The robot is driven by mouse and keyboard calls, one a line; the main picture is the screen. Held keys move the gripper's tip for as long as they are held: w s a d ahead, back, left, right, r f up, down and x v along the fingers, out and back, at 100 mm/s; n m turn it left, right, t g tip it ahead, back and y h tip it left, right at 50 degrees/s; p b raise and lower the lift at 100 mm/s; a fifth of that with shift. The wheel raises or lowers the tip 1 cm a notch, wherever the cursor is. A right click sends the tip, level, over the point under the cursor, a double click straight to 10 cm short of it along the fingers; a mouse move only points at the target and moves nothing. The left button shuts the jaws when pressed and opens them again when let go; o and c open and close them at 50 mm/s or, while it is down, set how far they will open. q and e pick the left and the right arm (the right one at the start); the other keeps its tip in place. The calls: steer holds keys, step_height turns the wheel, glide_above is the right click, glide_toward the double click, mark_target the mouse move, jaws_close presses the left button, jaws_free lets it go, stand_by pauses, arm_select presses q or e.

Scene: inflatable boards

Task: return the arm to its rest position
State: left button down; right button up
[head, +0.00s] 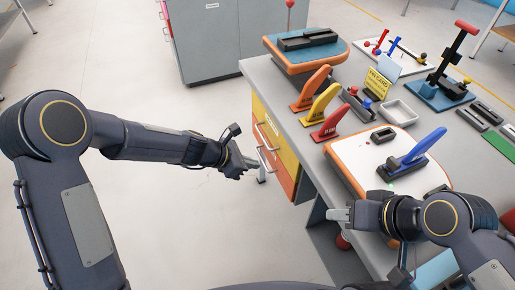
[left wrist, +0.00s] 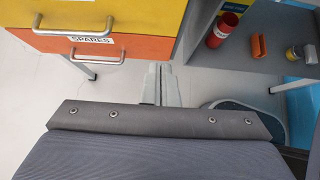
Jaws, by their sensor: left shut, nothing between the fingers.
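My left arm reaches in from the left in the head view. My left gripper (head: 250,163) is in the air just left of the bench's drawers. In the left wrist view its two grey fingers (left wrist: 161,84) lie together with nothing between them. My right gripper (head: 338,214) is at the near left edge of the bench, pointing left. Its jaw gap is too small to make out, and I see no object in it.
The grey bench (head: 262,73) holds a white board with orange edge (head: 355,157), a blue-handled tool (head: 415,155), fin-shaped pieces (head: 324,100) and a white tray (head: 398,112). Drawers (head: 276,150) face my left gripper. Open floor (head: 180,230) lies to the left.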

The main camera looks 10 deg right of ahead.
arm_select(q)
steer(key=s+a+r+m+t+y+p, duration=0.1)
steer(key=s+a+r+m, duration=0.4)
steer(key=a+r, duration=0.3)
steer(key=s+a+r+m+p, duration=0.1)
steer(key=s+a+r+m, duration=0.45)
steer(key=r, duration=0.35)
steer(key=s+a+r+m+t+y+p, duration=0.1)
steer(key=s+a+m+y, duration=0.3)
steer(key=s+a+m, duration=0.5)
steer(key=s+a+t+p, duration=0.1)
steer(key=s+a, duration=0.1)
steer(key=s, duration=0.4)
steer(key=shift+r, duration=0.35)
steer(key=shift+s, duration=0.1)
